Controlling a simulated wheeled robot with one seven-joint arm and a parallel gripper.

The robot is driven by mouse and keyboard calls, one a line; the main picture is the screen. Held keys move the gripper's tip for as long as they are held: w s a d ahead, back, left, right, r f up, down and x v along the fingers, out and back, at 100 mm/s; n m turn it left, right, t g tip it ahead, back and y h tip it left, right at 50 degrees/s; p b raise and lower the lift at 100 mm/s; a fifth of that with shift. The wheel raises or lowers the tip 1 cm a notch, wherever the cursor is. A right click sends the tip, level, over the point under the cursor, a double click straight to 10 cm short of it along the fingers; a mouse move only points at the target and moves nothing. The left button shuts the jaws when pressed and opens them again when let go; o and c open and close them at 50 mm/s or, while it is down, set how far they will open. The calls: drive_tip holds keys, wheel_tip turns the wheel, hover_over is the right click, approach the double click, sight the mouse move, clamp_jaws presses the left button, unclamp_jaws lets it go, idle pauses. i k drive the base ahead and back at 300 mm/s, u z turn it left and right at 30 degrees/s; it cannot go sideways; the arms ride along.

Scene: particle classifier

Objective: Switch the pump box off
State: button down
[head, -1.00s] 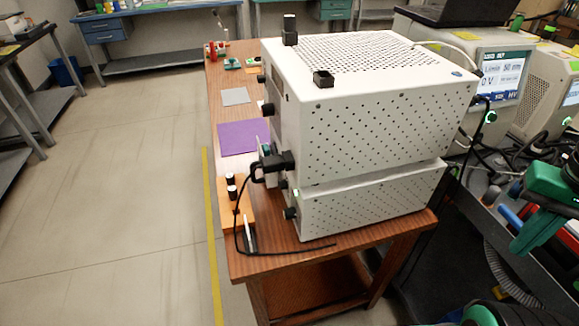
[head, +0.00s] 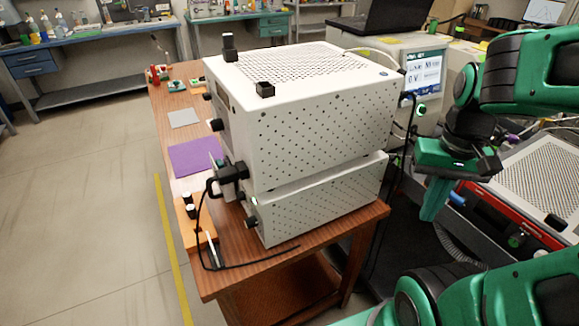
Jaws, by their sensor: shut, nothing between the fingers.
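Two white perforated boxes stand stacked on the wooden table: a large upper box (head: 315,125) and a flatter lower box (head: 325,200). The lower box has a black knob (head: 251,222) and a small green-lit spot on its front, seen edge-on. Another white perforated box (head: 550,175) with red and dark front trim lies at the right edge, partly cut off. A green-lit control (head: 517,240) shows on its front. I cannot tell which is the pump box. My green gripper (head: 432,205) is shut and empty, pointing down between the stack and the right-hand box, apart from both.
A device with a lit screen (head: 423,74) and a green-lit switch stands behind. A black cable (head: 203,235) hangs from a plug at the stack's front. A purple sheet (head: 196,157) and an orange block lie on the wooden table (head: 325,248). Floor at left is clear.

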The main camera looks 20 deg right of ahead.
sight(241, 195)
drive_tip(key=k, duration=0.5)
drive_tip(key=u, duration=0.85)
drive_tip(key=i, duration=0.75)
